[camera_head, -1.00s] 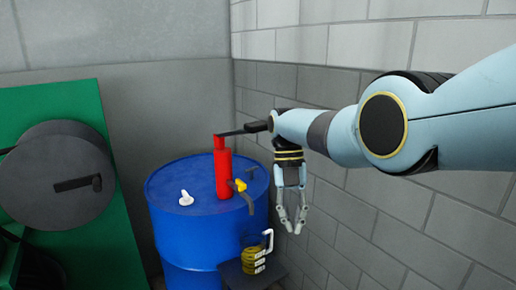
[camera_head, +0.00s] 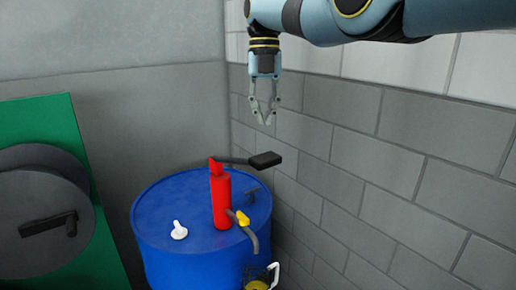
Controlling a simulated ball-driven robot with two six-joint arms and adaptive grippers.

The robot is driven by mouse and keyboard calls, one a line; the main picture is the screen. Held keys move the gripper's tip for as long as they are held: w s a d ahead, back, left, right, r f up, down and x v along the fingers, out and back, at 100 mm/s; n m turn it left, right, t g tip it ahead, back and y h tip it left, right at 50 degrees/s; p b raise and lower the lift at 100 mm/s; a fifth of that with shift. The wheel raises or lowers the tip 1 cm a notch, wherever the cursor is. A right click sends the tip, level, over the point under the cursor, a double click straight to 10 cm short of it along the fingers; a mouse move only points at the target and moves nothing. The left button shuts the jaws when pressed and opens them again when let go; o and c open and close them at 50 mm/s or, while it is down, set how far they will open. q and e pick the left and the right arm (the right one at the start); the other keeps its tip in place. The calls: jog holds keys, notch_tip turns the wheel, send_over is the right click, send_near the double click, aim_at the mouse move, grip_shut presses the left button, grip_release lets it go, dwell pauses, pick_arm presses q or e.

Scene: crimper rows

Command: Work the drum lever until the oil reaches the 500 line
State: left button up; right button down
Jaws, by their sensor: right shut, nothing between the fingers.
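A red drum pump (camera_head: 221,203) stands upright on the blue drum (camera_head: 185,250). Its lever, with a black grip (camera_head: 264,160), sticks out to the right from the pump's top, about level. A grey spout with a yellow part (camera_head: 243,218) bends down from the pump's right side. Below it, the measuring jug (camera_head: 258,285) is cut off by the bottom edge; yellow shows in it, but the oil level and the 500 line cannot be read. My right gripper (camera_head: 264,121) points down, shut and empty, above the lever grip and apart from it. My left gripper is out of view.
A white cap-like piece (camera_head: 179,231) and a small dark fitting (camera_head: 252,194) sit on the drum top. A green panel with a grey reel and black crank (camera_head: 48,225) stands at the left. A grey block wall (camera_head: 400,140) closes the right side.

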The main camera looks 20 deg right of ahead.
aim_at(266, 156)
jog(key=shift+s+r, duration=0.2)
jog(key=shift+s, duration=0.6)
notch_tip(266, 156, down, 4)
jog(key=shift+s+r, duration=0.1)
jog(key=shift+r, duration=0.05)
notch_tip(266, 156, down, 3)
jog(key=shift+r, duration=0.2)
jog(key=shift+s+a+f, duration=0.1)
jog(key=shift+s+f, duration=0.05)
jog(key=shift+f, duration=0.05)
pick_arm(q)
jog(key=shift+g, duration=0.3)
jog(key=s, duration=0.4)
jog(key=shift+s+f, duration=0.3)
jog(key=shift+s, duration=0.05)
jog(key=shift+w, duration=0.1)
